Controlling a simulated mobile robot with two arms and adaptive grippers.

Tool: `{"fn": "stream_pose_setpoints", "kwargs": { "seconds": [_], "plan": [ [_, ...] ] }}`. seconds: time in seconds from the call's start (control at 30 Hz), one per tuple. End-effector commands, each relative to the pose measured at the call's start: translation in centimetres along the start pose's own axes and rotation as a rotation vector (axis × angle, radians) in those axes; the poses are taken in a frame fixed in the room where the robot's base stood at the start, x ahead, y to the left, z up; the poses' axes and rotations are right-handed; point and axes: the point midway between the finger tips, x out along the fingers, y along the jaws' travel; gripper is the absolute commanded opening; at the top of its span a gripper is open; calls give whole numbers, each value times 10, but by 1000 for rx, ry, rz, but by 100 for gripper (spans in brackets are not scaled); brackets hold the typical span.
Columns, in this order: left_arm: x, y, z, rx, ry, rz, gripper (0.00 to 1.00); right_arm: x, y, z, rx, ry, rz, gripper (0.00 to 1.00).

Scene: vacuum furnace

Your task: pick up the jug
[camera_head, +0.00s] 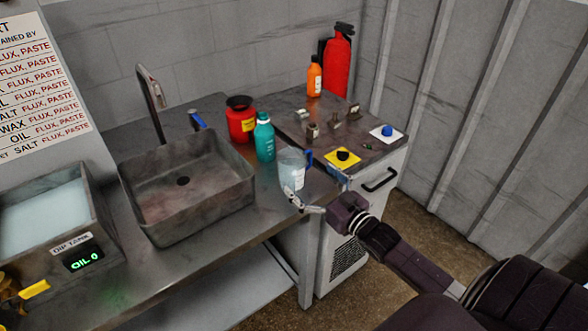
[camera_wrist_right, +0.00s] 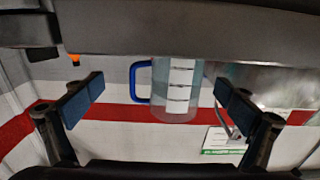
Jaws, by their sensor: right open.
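The jug (camera_head: 291,170) is clear, with a blue handle, and stands upright on the counter near its front edge, right of the sink. In the right wrist view, which looks upside down, the jug (camera_wrist_right: 180,92) shows with a marked scale and its handle toward picture left. My right gripper (camera_head: 303,203) is just in front of the jug, low by the counter edge. In the wrist view its two fingers (camera_wrist_right: 160,100) are wide apart, with the jug beyond in the gap between them. Nothing is held.
A teal bottle (camera_head: 264,138) and a red jar (camera_head: 240,120) stand close behind the jug. The sink (camera_head: 195,205) lies to its left. A yellow pad with a black knob (camera_head: 342,158) is close on its right. An orange bottle (camera_head: 314,78) stands farther back.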

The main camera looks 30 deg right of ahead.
Motion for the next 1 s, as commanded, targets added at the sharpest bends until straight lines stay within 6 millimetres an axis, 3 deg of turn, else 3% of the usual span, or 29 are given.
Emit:
{"fn": "stream_pose_setpoints", "kwargs": {
  "seconds": [0.3, 0.6, 1.0],
  "plan": [
    [-12, 3, 10, 0, -14, 3, 40, 41, -6, -2, 0, 1, 0, 98],
    [-11, 4, 7, -1, -11, 5, 40, 45, -6, 0, 0, -1, 0, 98],
    [-11, 5, 6, 0, -11, 6, 40, 45, -6, -1, 0, 0, 0, 55]
  ]
}}
